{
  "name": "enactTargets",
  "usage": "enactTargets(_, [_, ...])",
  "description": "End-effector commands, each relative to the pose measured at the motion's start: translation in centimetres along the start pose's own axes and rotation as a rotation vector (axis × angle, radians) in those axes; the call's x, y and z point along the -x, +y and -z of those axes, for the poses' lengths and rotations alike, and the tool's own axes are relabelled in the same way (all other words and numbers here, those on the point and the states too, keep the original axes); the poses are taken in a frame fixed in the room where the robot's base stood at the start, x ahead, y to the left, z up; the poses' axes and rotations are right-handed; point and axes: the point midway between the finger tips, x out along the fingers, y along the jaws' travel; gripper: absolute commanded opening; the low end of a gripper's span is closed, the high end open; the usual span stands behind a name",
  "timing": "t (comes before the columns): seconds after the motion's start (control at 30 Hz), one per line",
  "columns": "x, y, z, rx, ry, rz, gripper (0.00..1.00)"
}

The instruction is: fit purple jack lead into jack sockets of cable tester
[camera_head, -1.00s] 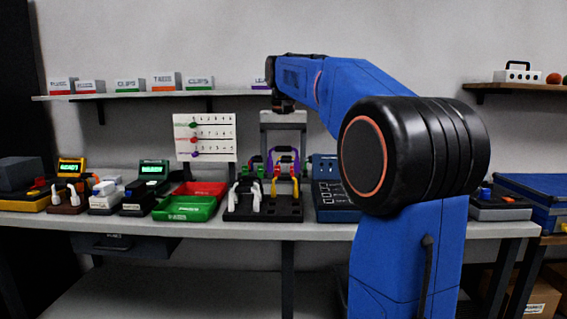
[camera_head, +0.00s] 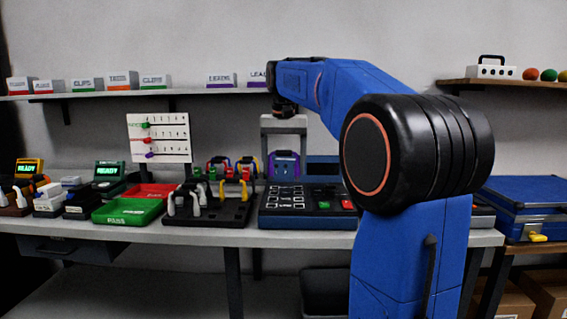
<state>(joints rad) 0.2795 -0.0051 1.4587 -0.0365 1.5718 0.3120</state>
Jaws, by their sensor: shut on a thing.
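My gripper (camera_head: 284,152) is a grey bracket hanging from my blue arm, shut on the purple jack lead (camera_head: 284,167). The lead shows as a small purple arch between and below the fingers, apparently held up behind or above the cable tester (camera_head: 268,216). The tester is a dark blue box with white-outlined markings on its sloped top and green and red buttons at its right. I cannot make out the jack sockets or the lead's plug tips at this size. My arm hides what lies just right of the tester.
Left of the tester, a black rack (camera_head: 232,214) holds several red, yellow, green and white leads. Red (camera_head: 150,190) and green (camera_head: 125,212) trays lie further left. A marked white board (camera_head: 159,137) stands behind. A blue case (camera_head: 520,205) is at the far right.

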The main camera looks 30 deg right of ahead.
Motion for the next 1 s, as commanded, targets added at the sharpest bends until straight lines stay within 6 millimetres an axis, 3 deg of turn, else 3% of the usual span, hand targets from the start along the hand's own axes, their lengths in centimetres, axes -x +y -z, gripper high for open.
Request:
enactTargets(0.7, [-4.5,0.0,-0.6,0.000,-0.001,0.000,0.53])
enactTargets(1.0, [-5.5,0.0,-0.7,0.000,-0.001,0.000,0.53])
